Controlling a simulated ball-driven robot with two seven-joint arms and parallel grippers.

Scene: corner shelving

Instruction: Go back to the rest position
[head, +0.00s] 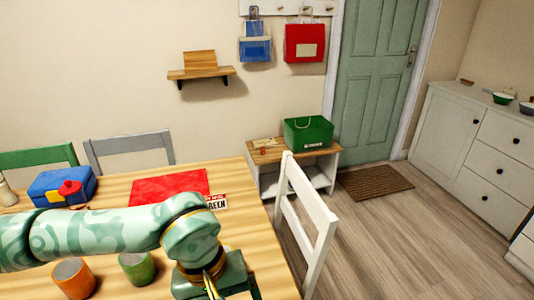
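My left arm reaches in from the left across the wooden table (120,188). Its wrist bends down, and my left gripper (212,285) is at the bottom edge of the head view, low over the table's right part. Its fingers are mostly hidden or cut off, so I cannot tell whether it is open or shut, or whether it holds anything. My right gripper is not in view.
An orange cup (73,280) and a green cup (137,268) stand close to my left arm. A blue box (62,187) and red mat (170,186) lie beyond it. A white chair (308,225) stands right; the floor (400,245) beyond is clear.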

